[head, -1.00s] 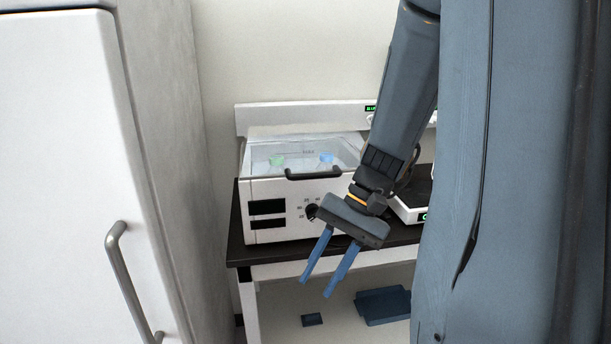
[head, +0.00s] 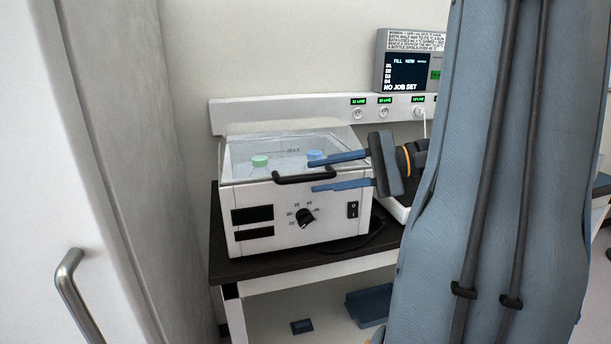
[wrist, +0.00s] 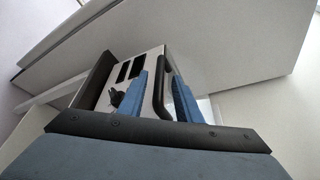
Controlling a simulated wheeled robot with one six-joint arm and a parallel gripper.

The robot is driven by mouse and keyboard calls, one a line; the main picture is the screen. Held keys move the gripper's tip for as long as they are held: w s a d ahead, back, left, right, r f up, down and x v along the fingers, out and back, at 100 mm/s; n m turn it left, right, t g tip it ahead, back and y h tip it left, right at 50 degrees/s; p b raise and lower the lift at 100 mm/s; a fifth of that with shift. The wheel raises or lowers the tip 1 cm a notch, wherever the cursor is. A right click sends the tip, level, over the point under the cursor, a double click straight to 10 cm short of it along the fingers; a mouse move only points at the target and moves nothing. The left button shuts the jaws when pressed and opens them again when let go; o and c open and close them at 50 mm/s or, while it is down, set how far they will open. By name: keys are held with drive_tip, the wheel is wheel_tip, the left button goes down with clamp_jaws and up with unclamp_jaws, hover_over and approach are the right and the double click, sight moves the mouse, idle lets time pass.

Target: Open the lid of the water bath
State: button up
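The water bath (head: 335,227) is a white box with dark panels and a knob on its front. Its clear lid (head: 240,151) is down, with a black bar handle (head: 290,178) along the front edge. My gripper (head: 311,177) is open at the right part of the handle, one blue finger above it and one below. In the wrist view, the handle (wrist: 160,95) lies between the two spread fingers (wrist: 160,80). I cannot tell whether either finger touches it. A green-capped bottle and a blue-capped bottle show through the lid.
The bath stands on a dark bench top (head: 290,262). A white cabinet (head: 50,200) with a grey handle stands close on the left. A wall rail with sockets (head: 290,109) runs behind, and a screen (head: 407,72) is above right. Blue items lie below the bench.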

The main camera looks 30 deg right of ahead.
sight(316, 176)
drive_tip(key=shift+p+x, duration=0.35)
drive_tip(key=shift+x, duration=1.7)
drive_tip(key=shift+f, duration=0.1)
clamp_jaws()
